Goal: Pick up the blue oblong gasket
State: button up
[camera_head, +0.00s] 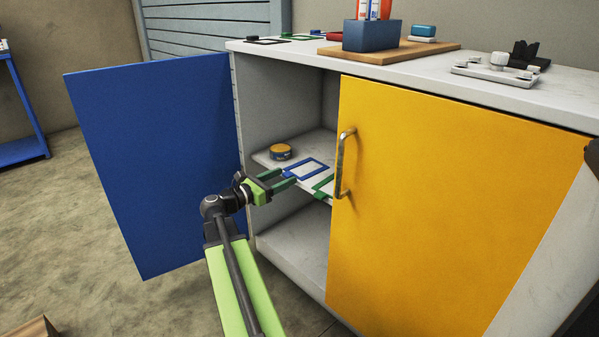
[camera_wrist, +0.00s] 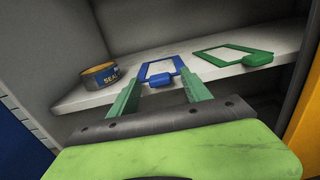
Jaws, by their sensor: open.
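The blue gasket (camera_head: 307,168) is a thin rectangular frame with a tab, lying flat on the cabinet's inner shelf. In the wrist view the blue gasket (camera_wrist: 161,69) lies just beyond my fingertips, its tab towards me. My gripper (camera_head: 283,180) reaches in at the open left side of the cabinet. Its two green fingers (camera_wrist: 160,92) are apart, one to each side of the tab as seen from the wrist, with nothing between them. I cannot tell the exact height of the fingertips over the shelf.
A green gasket (camera_wrist: 232,55) lies right of the blue one, and a round yellow-and-dark tin (camera_wrist: 100,75) stands left on the shelf (camera_wrist: 80,98). The blue door (camera_head: 160,160) is open; the yellow door (camera_head: 440,200) covers the right side. Tools and boxes stand on the worktop (camera_head: 300,55).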

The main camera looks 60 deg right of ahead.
jog(key=shift+c, duration=0.5)
grip_shut()
jog(key=s+d+r+p, duration=0.3)
jog(key=s+r+p, duration=0.8)
jog(key=shift+d, duration=0.2)
